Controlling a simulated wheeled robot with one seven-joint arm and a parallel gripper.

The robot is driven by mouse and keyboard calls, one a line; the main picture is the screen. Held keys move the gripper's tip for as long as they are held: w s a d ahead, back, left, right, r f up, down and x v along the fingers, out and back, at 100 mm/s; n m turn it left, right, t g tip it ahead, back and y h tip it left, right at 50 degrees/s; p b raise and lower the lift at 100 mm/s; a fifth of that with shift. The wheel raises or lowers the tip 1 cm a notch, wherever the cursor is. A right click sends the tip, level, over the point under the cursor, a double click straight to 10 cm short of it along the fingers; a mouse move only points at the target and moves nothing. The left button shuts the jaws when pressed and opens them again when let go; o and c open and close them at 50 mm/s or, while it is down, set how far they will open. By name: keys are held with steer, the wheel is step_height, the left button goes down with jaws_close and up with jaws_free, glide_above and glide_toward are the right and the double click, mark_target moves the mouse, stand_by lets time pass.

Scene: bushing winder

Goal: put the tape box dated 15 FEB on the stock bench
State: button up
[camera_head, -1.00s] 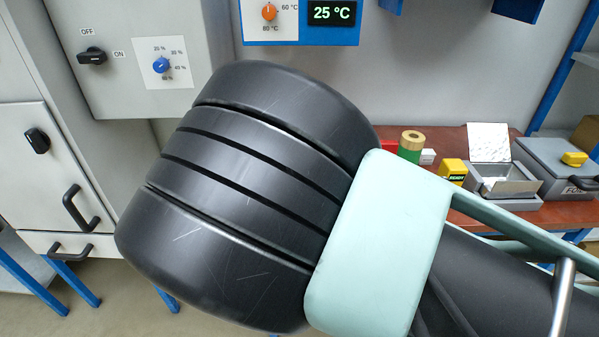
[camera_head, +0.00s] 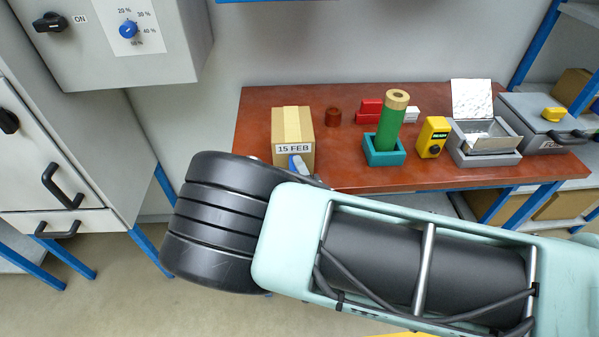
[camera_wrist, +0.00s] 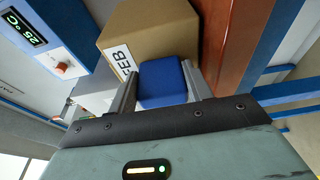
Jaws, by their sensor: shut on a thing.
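The tan cardboard tape box (camera_head: 293,128) carries a white label reading 15 FEB and is at the left end of the red-brown bench (camera_head: 345,180). In the wrist view the box (camera_wrist: 150,28) fills the top middle, its label partly cut off. A blue block (camera_wrist: 163,80) on the box's near side sits between my two grey fingers. My gripper (camera_wrist: 160,88) is shut on this blue block, so it has hold of the box. In the head view my arm hides most of the gripper. I cannot tell whether the box's base touches the bench top.
A grey cabinet (camera_head: 120,50) stands at the left.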

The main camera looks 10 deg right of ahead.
steer(key=shift+f, duration=0.1)
steer(key=shift+f, duration=0.15)
steer(key=o, duration=1.4)
